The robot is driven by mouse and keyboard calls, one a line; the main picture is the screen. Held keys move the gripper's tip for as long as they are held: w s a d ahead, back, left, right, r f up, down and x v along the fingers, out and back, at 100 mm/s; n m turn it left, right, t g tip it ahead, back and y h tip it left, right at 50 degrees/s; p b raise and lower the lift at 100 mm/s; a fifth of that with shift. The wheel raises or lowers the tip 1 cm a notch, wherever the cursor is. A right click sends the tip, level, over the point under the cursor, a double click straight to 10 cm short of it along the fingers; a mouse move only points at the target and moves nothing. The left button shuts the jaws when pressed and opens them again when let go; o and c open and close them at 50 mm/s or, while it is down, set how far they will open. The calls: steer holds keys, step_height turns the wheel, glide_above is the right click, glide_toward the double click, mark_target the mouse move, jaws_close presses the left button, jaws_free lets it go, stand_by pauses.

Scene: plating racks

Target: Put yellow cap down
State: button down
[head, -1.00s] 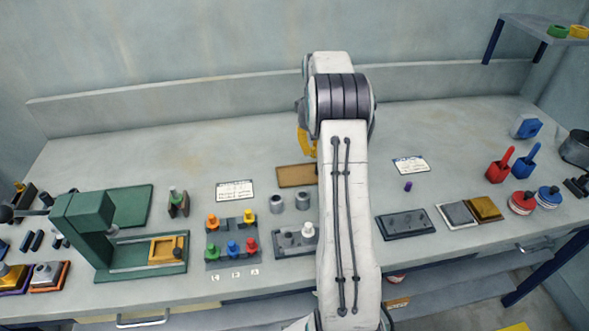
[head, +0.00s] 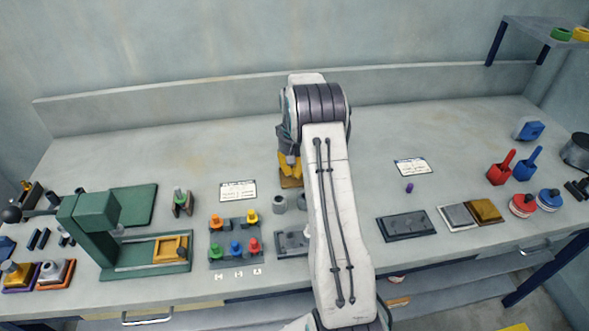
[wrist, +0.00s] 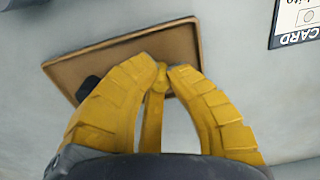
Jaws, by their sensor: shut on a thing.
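My gripper (head: 290,170) points down over the brown tray (head: 292,184) at the middle of the bench, left of my arm. In the wrist view its two yellow fingers (wrist: 158,72) are closed around a narrow yellow piece, the yellow cap (wrist: 153,105), which is largely hidden. The brown tray also shows in the wrist view (wrist: 180,40), below the fingertips. A small black thing (wrist: 88,88) lies at the tray's edge, partly behind the left finger. I cannot tell whether the cap touches the tray.
A rack (head: 236,238) with several coloured caps, orange and yellow at the back, stands left of my arm. Two grey cylinders (head: 280,204) stand in front of the tray. A white card (head: 238,190) lies to its left. The bench behind the tray is clear.

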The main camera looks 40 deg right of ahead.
steer(key=shift+f, duration=0.25)
steer(key=c, duration=1.4)
jaws_free()
step_height(320, 180, up, 12)
steer(key=s+a+r+n, duration=0.1)
steer(key=s+a+r, duration=0.2)
steer(key=a+r, duration=0.3)
steer(key=s+a+r+n+t, duration=0.1)
steer(key=s+a+r, duration=0.2)
steer(key=s+a, duration=0.4)
steer(key=s+a+r+n+t, duration=0.2)
steer(key=s+a, duration=0.5)
steer(key=s, duration=0.1)
steer(key=shift+n+t, duration=0.5)
steer(key=shift+n, duration=0.1)
steer(key=s+a+f, duration=0.1)
steer(key=s, duration=0.2)
steer(key=s+a+f, duration=0.1)
steer(key=s, duration=0.3)
steer(key=s+a+f, duration=0.1)
steer(key=s, duration=0.2)
steer(key=shift+s+a+f, duration=0.15)
steer(key=shift+a+f, duration=0.05)
steer(key=shift+f, duration=0.15)
